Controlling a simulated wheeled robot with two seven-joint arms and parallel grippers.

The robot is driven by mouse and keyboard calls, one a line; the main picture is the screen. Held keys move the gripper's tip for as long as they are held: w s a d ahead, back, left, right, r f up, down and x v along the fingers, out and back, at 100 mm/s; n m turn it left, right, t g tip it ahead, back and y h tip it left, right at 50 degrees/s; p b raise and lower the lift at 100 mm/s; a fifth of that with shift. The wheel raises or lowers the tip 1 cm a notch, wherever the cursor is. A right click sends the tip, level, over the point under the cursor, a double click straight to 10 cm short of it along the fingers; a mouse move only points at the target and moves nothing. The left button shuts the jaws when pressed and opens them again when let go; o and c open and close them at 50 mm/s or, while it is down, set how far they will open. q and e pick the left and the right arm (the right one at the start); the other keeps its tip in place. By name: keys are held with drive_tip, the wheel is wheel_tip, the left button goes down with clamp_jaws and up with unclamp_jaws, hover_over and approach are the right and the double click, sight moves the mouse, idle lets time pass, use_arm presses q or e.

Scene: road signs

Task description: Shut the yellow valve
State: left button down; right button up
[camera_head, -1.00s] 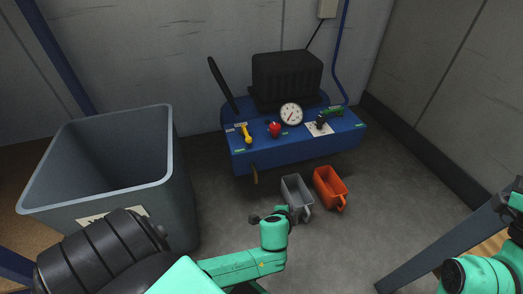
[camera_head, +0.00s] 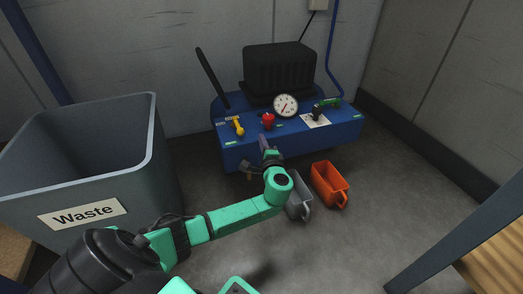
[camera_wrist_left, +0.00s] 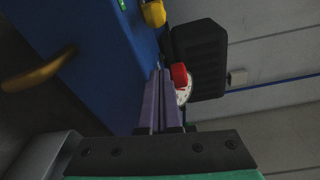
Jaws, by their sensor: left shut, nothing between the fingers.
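The yellow valve (camera_head: 238,126) is a small handle on the left of the blue machine's top panel (camera_head: 220,153). In the left wrist view it shows at the top (camera_wrist_left: 154,13), apart from my fingers. My left gripper (camera_head: 266,147) is shut and empty, in front of the machine's front face, below and to the right of the yellow valve. In the left wrist view its purple fingers (camera_wrist_left: 160,98) lie together, with the red knob (camera_wrist_left: 180,75) beyond them. My right gripper is not in view.
The red knob (camera_head: 267,121), a gauge (camera_head: 286,105) and a green-handled valve (camera_head: 326,104) stand right of the yellow valve. Grey (camera_head: 299,196) and orange (camera_head: 329,183) scoop-like containers stand on the floor in front. A large grey waste bin (camera_head: 150,150) is at left.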

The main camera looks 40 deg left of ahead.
sight(248, 141)
use_arm(q)
drive_tip(key=b+x, duration=0.2)
drive_tip(key=x, duration=0.1)
drive_tip(key=b+x, duration=0.1)
drive_tip(key=x, duration=0.1)
drive_tip(key=shift+a+f, duration=0.3)
drive_tip(key=shift+a, duration=0.05)
drive_tip(key=s, duration=0.2)
drive_tip(key=shift+s+a+r+b, duration=0.3)
drive_tip(key=shift+a+r+b, duration=0.05)
drive_tip(key=shift+a+r, duration=0.05)
drive_tip(key=shift+s+a+r, duration=0.15)
drive_tip(key=shift+s, duration=0.2)
drive_tip(key=shift+s+r, duration=0.1)
drive_tip(key=shift+s+a, duration=0.1)
drive_tip(key=shift+s, duration=0.05)
drive_tip(key=shift+s+p, duration=0.1)
drive_tip(key=shift+p, duration=0.25)
